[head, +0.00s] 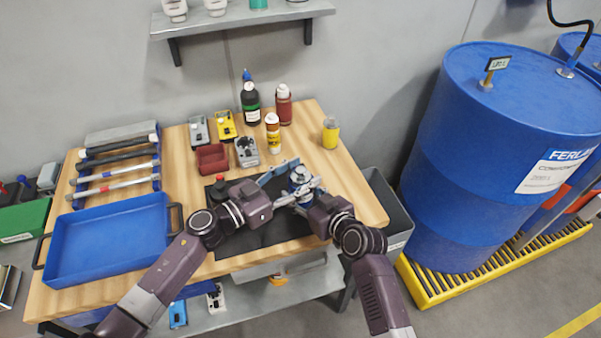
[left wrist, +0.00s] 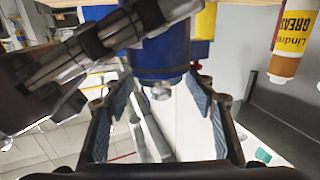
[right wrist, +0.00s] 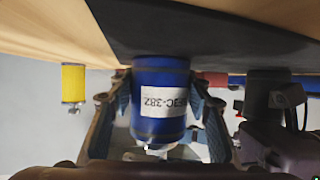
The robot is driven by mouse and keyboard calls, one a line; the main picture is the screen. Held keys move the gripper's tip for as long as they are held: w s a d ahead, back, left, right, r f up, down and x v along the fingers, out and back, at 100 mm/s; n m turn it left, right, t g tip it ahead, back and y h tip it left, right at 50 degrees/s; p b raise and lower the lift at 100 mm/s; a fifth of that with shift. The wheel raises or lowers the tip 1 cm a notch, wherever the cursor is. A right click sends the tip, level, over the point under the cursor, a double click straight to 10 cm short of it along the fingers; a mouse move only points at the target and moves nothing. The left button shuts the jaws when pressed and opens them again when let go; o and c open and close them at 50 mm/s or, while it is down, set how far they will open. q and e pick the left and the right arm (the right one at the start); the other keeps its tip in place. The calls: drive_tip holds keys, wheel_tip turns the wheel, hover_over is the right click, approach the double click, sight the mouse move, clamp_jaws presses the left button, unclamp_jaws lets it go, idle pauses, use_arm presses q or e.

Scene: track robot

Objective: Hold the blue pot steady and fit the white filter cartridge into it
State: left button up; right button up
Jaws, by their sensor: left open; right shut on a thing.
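The blue pot (head: 299,175) stands over the dark mat (head: 265,235) near the table's right front. My right gripper (head: 304,192) is shut on it. In the right wrist view the pot (right wrist: 160,75) sits between both fingers, its white label facing me. My left gripper (head: 286,184) is open beside it. In the left wrist view the pot (left wrist: 158,58) shows beyond the spread fingers, with a small metal fitting at its end. I cannot make out the white filter cartridge for sure in any view.
Behind the mat are a red bin (head: 212,158), a grey device (head: 247,152), a grease bottle (head: 272,135) and a yellow-banded cup (head: 331,133). A blue tray (head: 110,240) fills the table's left. A large blue drum (head: 500,140) stands right of the table.

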use_arm(q)
drive_tip(key=shift+a, duration=0.1)
drive_tip(key=shift+a+r, duration=0.1)
drive_tip(key=v, duration=1.1)
drive_tip(key=shift+s+a, duration=0.3)
drive_tip(key=shift+r, duration=0.15)
use_arm(e)
drive_tip(key=o, duration=1.4)
drive_tip(key=shift+c, duration=0.2)
